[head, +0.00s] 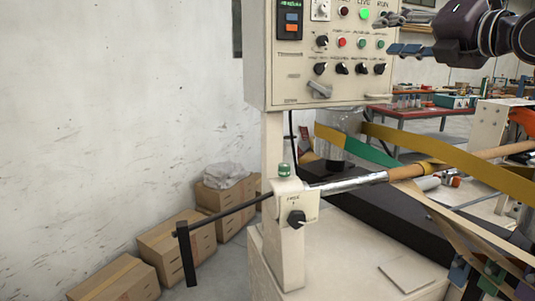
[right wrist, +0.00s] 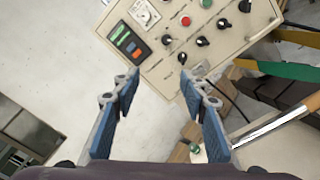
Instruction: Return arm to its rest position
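My right gripper (head: 398,50) is raised at the upper right of the head view, to the right of the control panel (head: 318,55). In the right wrist view, its two blue-padded fingers (right wrist: 157,78) are spread apart with nothing between them. The panel (right wrist: 205,40) shows beyond the fingertips, with its lit screen, knobs and buttons; a green lamp glows on it in the head view. A black lever (head: 187,255) hangs at the end of a thin rod left of the cream post (head: 290,245). My left gripper is not in view.
Cardboard boxes (head: 175,240) line the wall. A red table (head: 425,112) stands behind.

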